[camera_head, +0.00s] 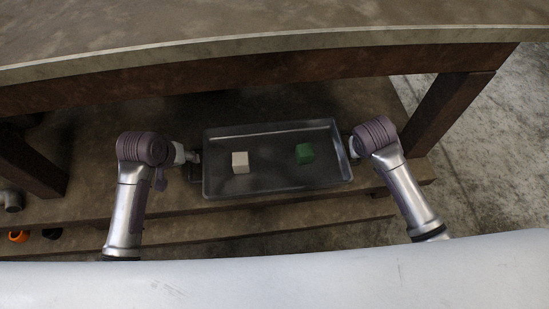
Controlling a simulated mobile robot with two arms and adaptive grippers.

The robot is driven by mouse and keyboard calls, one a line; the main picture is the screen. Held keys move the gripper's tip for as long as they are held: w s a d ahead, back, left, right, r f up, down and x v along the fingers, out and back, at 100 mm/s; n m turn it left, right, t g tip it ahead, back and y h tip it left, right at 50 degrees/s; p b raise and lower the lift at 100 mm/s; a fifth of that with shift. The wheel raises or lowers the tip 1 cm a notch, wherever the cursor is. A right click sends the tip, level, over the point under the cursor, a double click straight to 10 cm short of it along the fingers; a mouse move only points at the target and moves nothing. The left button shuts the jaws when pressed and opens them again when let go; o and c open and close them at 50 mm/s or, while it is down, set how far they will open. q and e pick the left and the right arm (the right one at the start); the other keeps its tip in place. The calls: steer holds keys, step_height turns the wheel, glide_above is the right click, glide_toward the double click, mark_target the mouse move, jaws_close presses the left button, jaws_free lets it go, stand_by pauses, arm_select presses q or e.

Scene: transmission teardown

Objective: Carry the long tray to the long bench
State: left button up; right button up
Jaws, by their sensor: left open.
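The long tray (270,184) is dark grey and rectangular, with a raised rim. It shows in the middle of the head view, in front of the bench frame and over a lower shelf; I cannot tell whether it rests there or is held up. A white cube and a green cube sit in it. My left gripper (194,166) is at the tray's left end, open, close to the rim. My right gripper (352,148) is at the tray's right end, mostly hidden behind its own wrist, so its jaws do not show.
The white cube (240,162) is left in the tray, the green cube (305,153) right. A bench top (250,45) overhangs at the back, with a leg (447,112) at right. The lower shelf (130,210) lies beneath. An orange item (18,237) is at far left.

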arm_select(q)
steer(key=shift+x, duration=2)
arm_select(e)
steer(key=shift+x, duration=1.95)
arm_select(q)
steer(key=shift+c, duration=1.4)
arm_select(e)
steer(key=shift+c, duration=1.4)
arm_select(q)
jaws_close()
arm_select(e)
jaws_close()
arm_select(q)
steer(key=shift+w+r, duration=0.15)
steer(key=shift+r, duration=0.15)
arm_select(e)
steer(key=shift+w+r, duration=0.2)
steer(key=shift+r, duration=0.05)
